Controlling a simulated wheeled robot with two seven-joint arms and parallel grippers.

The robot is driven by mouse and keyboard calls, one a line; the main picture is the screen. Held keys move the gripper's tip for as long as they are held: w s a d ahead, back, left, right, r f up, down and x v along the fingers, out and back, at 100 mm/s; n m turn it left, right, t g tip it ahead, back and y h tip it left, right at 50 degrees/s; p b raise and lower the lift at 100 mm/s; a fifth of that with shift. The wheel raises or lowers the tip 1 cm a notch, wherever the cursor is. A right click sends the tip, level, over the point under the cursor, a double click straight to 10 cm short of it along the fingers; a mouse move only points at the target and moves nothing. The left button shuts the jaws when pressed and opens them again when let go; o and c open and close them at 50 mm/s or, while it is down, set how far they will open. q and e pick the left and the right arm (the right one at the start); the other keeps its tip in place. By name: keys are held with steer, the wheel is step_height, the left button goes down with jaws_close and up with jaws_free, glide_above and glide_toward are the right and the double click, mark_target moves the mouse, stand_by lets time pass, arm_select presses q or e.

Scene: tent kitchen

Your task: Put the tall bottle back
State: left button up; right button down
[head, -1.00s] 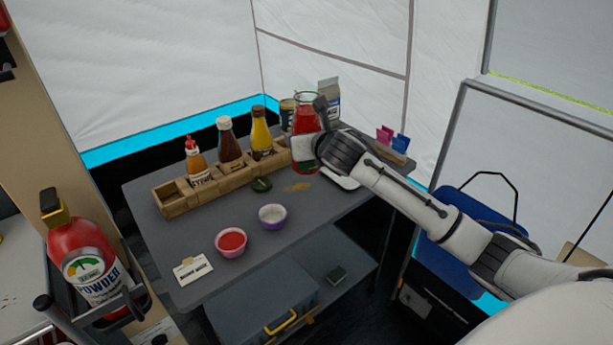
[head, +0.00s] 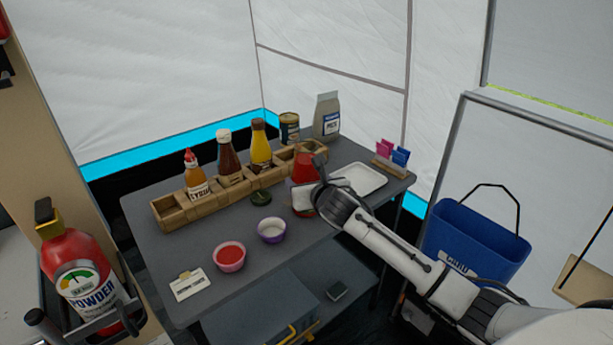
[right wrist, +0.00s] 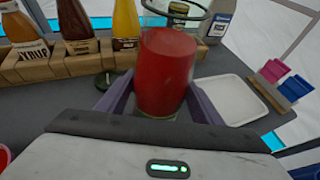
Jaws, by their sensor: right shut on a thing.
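The tall bottle is a clear vessel filled with red (head: 303,168). It also shows in the right wrist view (right wrist: 166,75), upright between the jaws. My right gripper (head: 312,200) is shut on it, in front of the right part of the wooden rack (head: 205,193). I cannot tell if its base touches the table. The rack holds a syrup bottle (head: 196,180), a brown sauce bottle (head: 228,155) and a yellow bottle (head: 261,145). Its left end compartment is empty; its right part shows no bottle and is partly hidden. My left gripper is not in view.
A dark green lid (head: 260,197) lies before the rack. A red-filled bowl (head: 231,256), a purple bowl (head: 271,231) and a card (head: 188,284) are at the front. A white tray (head: 360,180) lies right of the bottle. A can (head: 289,128) and a grey bag (head: 327,116) stand behind.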

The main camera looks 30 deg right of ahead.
steer(key=shift+w+r, duration=0.1)
steer(key=shift+r, duration=0.2)
steer(key=c, duration=0.5)
jaws_free()
steer(key=shift+f, duration=0.25)
steer(key=shift+c, duration=0.2)
steer(key=shift+r, duration=0.15)
steer(key=p+v, duration=0.1)
steer(key=v, duration=1.1)
steer(key=s+a+f+m+g+y, duration=0.1)
steer(key=s+a+f+m+y, duration=0.1)
steer(key=s+a+f+m, duration=0.55)
steer(key=s+a+f+m+g+y, duration=0.25)
steer(key=f+m, duration=0.25)
steer(key=f, duration=0.5)
steer(key=s+a+f+m+y, duration=0.1)
steer(key=s+a+f+m, duration=0.4)
steer(key=s+m, duration=0.3)
steer(key=s+a+f+m+y, duration=0.1)
steer(key=s+a+f+m, duration=0.4)
steer(key=s+m, duration=0.3)
steer(key=shift+m+g, duration=0.35)
steer(key=shift+m, duration=0.7)
